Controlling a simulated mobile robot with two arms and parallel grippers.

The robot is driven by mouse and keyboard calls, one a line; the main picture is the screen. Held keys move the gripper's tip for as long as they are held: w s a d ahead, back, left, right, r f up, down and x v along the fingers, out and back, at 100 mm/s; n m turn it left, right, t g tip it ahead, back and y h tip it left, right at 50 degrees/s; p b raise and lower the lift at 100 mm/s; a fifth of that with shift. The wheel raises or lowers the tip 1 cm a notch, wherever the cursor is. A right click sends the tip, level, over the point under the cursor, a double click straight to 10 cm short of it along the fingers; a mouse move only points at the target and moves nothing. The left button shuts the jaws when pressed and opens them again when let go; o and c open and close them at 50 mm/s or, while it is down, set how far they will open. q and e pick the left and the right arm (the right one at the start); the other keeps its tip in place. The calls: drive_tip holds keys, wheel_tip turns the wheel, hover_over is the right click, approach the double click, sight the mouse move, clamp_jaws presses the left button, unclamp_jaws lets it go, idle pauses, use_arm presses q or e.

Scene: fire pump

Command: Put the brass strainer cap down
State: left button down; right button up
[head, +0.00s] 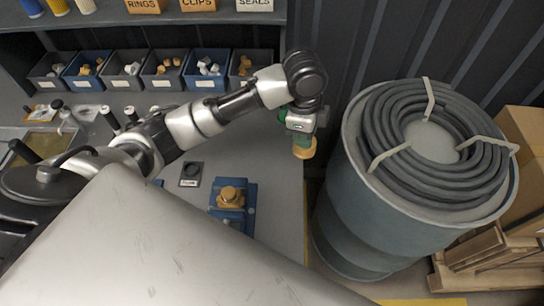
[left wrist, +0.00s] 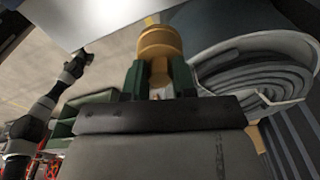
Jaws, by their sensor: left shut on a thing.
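My left gripper (head: 301,128) is shut on the brass strainer cap (head: 304,149), which hangs below its green fingers. The cap is held in the air near the right edge of the grey bench. In the left wrist view the round, ribbed brass cap (left wrist: 160,42) sticks out beyond the two green fingers (left wrist: 158,78). Another brass piece (head: 231,196) sits on a blue block (head: 250,205) on the bench, left of and below the gripper. A jointed arm (left wrist: 45,108), seemingly my right one, shows in the left wrist view; its gripper is too small to read.
A small dark labelled plate (head: 190,173) lies on the bench (head: 275,190). Several small-parts bins (head: 206,71) line the back under a shelf. A blue-grey drum (head: 345,215) with a coiled hose (head: 385,110) stands right of the bench. A wooden pallet (head: 490,262) is at the lower right.

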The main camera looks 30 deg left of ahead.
use_arm(q)
drive_tip(key=w+d+m, duration=0.2)
drive_tip(key=w+m, duration=0.2)
drive_tip(key=m, duration=0.4)
drive_tip(key=shift+g, duration=0.4)
drive_tip(key=s+a+f+p, duration=0.1)
drive_tip(key=a+f, duration=0.2)
drive_tip(key=s+a+f+p, duration=0.1)
drive_tip(key=a+f+p, duration=0.1)
drive_tip(key=a+f, duration=0.1)
drive_tip(key=s+a+f+p, duration=0.1)
drive_tip(key=a+f+p, duration=0.1)
drive_tip(key=a+f, duration=0.2)
drive_tip(key=shift+s+a, duration=0.3)
drive_tip(key=shift+a, duration=0.25)
drive_tip(key=shift+f, duration=0.25)
use_arm(e)
drive_tip(key=r, duration=0.2)
drive_tip(key=a+r, duration=0.1)
drive_tip(key=r, duration=0.2)
drive_tip(key=shift+s+a+r, duration=0.1)
drive_tip(key=shift+a+r, duration=0.05)
drive_tip(key=shift+r, duration=0.05)
use_arm(q)
drive_tip(key=shift+f, duration=0.15)
drive_tip(key=c, duration=0.9)
unclamp_jaws()
use_arm(e)
drive_tip(key=shift+a, duration=0.1)
